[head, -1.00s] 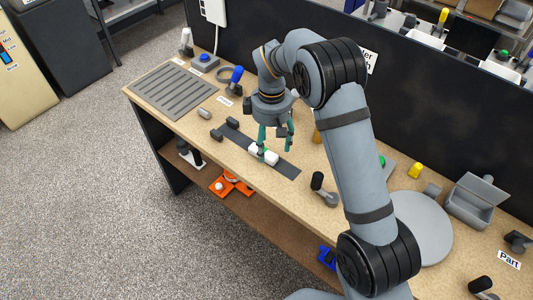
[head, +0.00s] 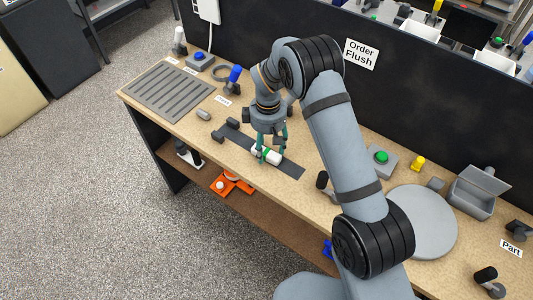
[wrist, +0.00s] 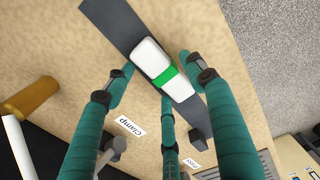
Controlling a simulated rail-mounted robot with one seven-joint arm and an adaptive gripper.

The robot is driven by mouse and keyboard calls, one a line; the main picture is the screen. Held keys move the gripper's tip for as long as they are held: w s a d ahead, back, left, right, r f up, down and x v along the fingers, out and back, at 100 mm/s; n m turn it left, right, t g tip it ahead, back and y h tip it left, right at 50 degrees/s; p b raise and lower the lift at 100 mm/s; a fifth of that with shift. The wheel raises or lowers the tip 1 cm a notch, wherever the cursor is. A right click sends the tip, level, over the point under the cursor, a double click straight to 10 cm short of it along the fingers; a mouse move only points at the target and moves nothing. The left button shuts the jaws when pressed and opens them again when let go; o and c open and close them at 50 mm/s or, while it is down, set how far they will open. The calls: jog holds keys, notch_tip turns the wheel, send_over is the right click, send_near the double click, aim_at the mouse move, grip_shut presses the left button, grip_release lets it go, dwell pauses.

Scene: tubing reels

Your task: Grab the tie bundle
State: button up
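The tie bundle (head: 267,154) is white with a green band round its middle and lies on a dark strip (head: 291,170) on the workbench. In the wrist view the bundle (wrist: 150,57) lies slantwise along the strip, its green band (wrist: 165,76) near the fingertips. My gripper (head: 272,152) is over the bundle with its teal fingers pointing down. In the wrist view my gripper (wrist: 157,68) is open, with a finger on either side of the bundle and a third near its lower edge. I cannot tell whether any finger touches it.
A ribbed grey tray (head: 168,91) lies at the bench's left end. Small grey blocks (head: 218,136) stand at the strip's left end. A dark-handled tool (head: 322,180), round grey plate (head: 422,222) and open grey box (head: 478,192) lie rightward. A dark partition (head: 420,110) stands behind.

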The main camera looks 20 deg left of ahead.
jog(key=c, duration=1)
jog(key=shift+c, duration=0.2)
jog(key=shift+r, duration=0.15)
